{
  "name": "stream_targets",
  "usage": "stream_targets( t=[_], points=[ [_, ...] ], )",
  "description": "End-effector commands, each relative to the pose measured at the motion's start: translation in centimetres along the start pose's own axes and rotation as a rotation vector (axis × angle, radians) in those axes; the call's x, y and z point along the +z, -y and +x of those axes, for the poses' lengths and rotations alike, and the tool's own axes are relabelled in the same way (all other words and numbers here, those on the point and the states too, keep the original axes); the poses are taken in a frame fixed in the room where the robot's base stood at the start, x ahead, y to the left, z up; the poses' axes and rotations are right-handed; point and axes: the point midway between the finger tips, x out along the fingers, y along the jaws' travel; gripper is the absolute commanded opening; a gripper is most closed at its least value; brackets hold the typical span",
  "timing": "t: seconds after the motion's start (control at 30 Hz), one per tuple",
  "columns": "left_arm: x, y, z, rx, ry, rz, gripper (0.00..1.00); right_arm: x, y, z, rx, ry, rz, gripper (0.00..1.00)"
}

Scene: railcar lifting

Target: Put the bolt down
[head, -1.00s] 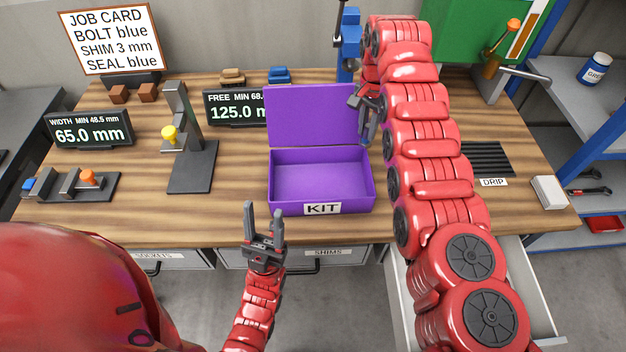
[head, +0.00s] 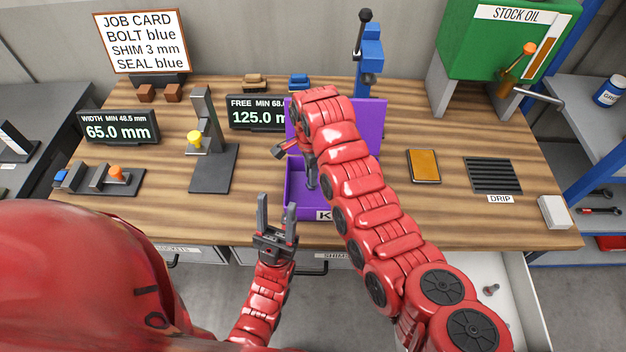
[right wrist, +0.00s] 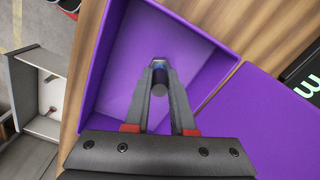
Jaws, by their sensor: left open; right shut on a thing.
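My right gripper (head: 312,182) reaches over the open purple kit box (right wrist: 110,92). In the right wrist view its fingers (right wrist: 159,68) are shut on the bolt (right wrist: 160,86), a small grey piece with a bit of blue at its far end. The bolt is above or inside the box's tray; I cannot tell whether it touches the floor. In the head view my right arm covers much of the box (head: 297,205), and the bolt is not clear there. My left gripper (head: 276,215) is open and empty in front of the bench edge, left of the KIT label.
The box's raised lid (head: 372,125) stands at its back. A stand with a yellow knob (head: 195,141) is left of the box. An orange-topped block (head: 423,167) and drip grate (head: 493,175) lie right. An open drawer (head: 515,285) juts out at front right.

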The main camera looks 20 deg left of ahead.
Motion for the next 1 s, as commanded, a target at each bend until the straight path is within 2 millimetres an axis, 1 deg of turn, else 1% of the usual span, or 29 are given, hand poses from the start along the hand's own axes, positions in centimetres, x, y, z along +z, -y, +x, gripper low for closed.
stream_targets(
  t=[0.13,0.33,0.43,0.6,0.73,0.77,0.8,0.87,0.9,0.93,1.0],
  points=[
    [-0.2,0.1,1.1,0.0,0.0,0.0,0.5,0.0,-0.2,1.3,0.005,0.001,0.0,0.0],
    [-0.3,0.1,1.9,0.0,0.0,0.0,0.5,0.1,-0.1,3.3,0.005,0.001,-0.001,0.0],
    [-0.3,0.1,1.8,0.0,0.0,0.0,0.5,0.0,0.0,3.8,-0.001,0.001,-0.001,0.0],
    [-0.3,0.1,1.7,0.0,0.0,0.0,0.5,0.0,0.0,3.8,-0.001,0.001,-0.001,0.0],
    [-0.2,0.1,1.2,0.0,0.0,0.0,0.5,0.0,0.0,4.3,-0.001,0.001,-0.001,0.0],
    [-0.2,0.1,1.3,0.0,0.0,0.0,0.5,0.0,0.0,4.3,0.0,0.001,-0.001,0.25],
    [-0.2,0.1,1.4,0.0,0.0,0.0,0.5,0.0,0.0,4.1,0.0,0.001,-0.001,0.32],
    [-0.2,0.1,1.4,0.0,0.0,0.0,0.5,0.0,0.0,4.1,0.0,0.001,-0.001,0.43],
    [-0.2,0.1,1.4,0.0,0.0,0.0,0.5,0.0,0.0,4.1,0.0,0.001,-0.001,0.5],
    [-0.2,0.1,1.4,0.0,0.0,0.0,0.5,0.0,0.0,4.1,0.0,0.001,-0.001,0.53],
    [-0.2,0.1,1.4,0.0,0.0,0.0,0.5,0.0,-0.1,4.1,0.0,0.001,-0.001,0.53]
  ],
)
